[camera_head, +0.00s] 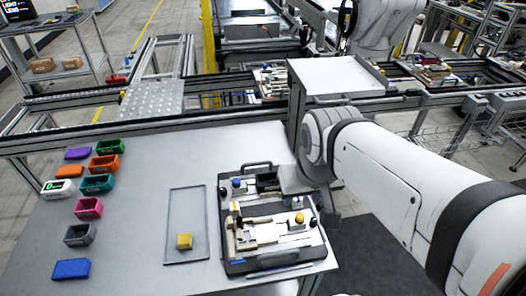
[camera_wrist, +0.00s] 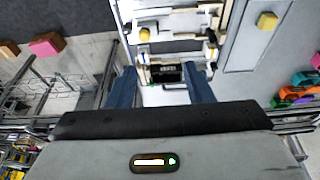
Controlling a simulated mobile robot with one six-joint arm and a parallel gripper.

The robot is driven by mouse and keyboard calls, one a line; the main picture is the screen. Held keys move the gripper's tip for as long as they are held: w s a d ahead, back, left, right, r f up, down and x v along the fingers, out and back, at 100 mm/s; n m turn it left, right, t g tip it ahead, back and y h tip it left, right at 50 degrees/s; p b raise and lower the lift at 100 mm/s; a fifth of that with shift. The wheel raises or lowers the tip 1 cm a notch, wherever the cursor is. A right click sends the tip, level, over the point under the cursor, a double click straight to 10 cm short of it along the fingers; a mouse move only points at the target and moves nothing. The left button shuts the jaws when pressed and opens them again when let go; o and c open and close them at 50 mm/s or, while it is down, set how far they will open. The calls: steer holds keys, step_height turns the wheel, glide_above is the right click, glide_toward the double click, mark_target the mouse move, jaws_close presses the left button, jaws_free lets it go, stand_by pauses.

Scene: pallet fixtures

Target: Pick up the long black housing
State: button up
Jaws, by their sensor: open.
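The long black housing (camera_head: 268,184) lies at the far edge of the pallet fixture (camera_head: 236,268), among its pale blocks. In the wrist view the black housing (camera_wrist: 166,73) shows between my gripper's two blue fingers. My gripper (camera_wrist: 162,86) is open, with one finger to each side of the housing and nothing held. I cannot tell how high the fingers are above it. In the head view the gripper (camera_head: 296,180) is just right of the housing and its fingertips are hard to make out.
A shallow grey tray (camera_head: 172,215) with a yellow block (camera_head: 184,241) lies left of the pallet. Several coloured bins, among them a pink one (camera_head: 89,208), stand at the table's left. A raised white platform (camera_head: 335,76) stands behind the pallet. Bare table lies between bins and tray.

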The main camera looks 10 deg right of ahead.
mark_target(271, 182)
steer(key=o, duration=1.1)
steer(key=shift+t, duration=0.5)
steer(key=w+f+b, duration=0.2)
steer(key=w+f, duration=0.2)
steer(key=w, duration=0.2)
steer(key=w+f+b, duration=0.2)
steer(key=w+f, duration=0.2)
steer(key=w, duration=0.3)
steer(key=w+f+b, duration=0.2)
steer(key=w+f, duration=0.2)
steer(key=w, duration=0.2)
steer(key=shift+w+a+f, duration=0.2)
steer(key=shift+w+f, duration=0.05)
steer(key=shift+f, duration=0.15)
steer(key=shift+w+p+x, duration=0.1)
steer(key=shift+p+x, duration=0.1)
steer(key=shift+x, duration=1.95)
steer(key=shift+w+p+x, duration=0.15)
steer(key=shift+x, duration=2)
